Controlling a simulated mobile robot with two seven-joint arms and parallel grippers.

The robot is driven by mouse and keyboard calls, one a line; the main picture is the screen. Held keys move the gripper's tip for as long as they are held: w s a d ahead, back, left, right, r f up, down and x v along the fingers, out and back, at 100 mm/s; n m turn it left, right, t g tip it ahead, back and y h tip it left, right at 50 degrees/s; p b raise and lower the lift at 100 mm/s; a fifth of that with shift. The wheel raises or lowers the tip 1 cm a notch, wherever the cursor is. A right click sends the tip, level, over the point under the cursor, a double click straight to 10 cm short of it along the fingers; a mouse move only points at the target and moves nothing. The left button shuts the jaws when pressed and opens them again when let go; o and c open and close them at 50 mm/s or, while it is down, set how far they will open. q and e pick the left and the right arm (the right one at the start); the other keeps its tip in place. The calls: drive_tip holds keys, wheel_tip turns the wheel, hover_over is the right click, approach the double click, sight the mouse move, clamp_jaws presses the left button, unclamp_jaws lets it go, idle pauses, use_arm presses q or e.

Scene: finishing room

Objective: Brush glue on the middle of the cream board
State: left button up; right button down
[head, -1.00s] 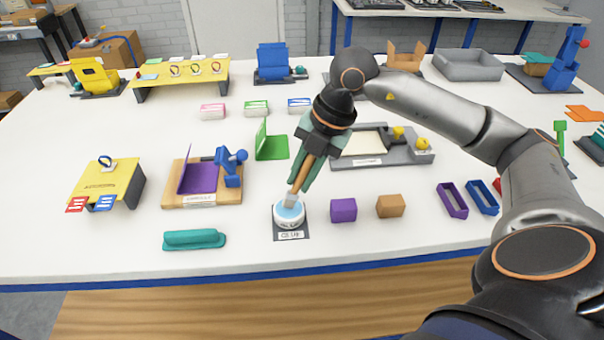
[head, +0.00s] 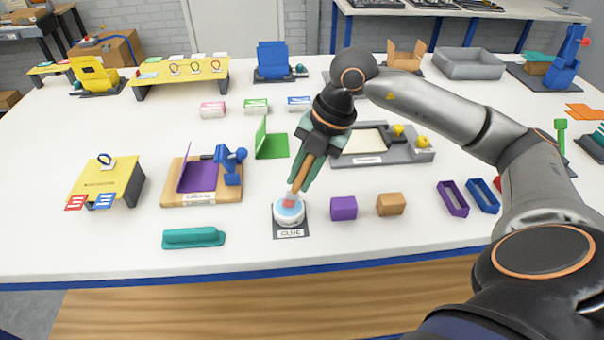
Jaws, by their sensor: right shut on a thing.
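My right gripper (head: 308,163) is shut on a brush with a wooden handle (head: 301,178) and holds it tilted, bristles down. The brush's pinkish-red tip (head: 289,203) is at the mouth of the glue pot (head: 288,216), over or in its light-blue contents. The pot is white and round and stands on a dark base labelled GLUE. The cream board (head: 362,142) lies in a grey fixture (head: 408,158) with yellow knobs, to the right of and behind the gripper. The gripper partly hides the fixture's left end. My left gripper is out of view.
A purple block (head: 343,208) and an orange-brown block (head: 390,204) stand right of the pot. A teal piece (head: 193,238) lies at its front left. A green hinged piece (head: 271,147) stands behind the gripper's left side. The table front is mostly clear.

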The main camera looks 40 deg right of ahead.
idle(0.4)
wheel_tip(320, 180, up, 7)
drive_tip(key=p, duration=0.6)
drive_tip(key=shift+f, duration=0.1)
idle(0.7)
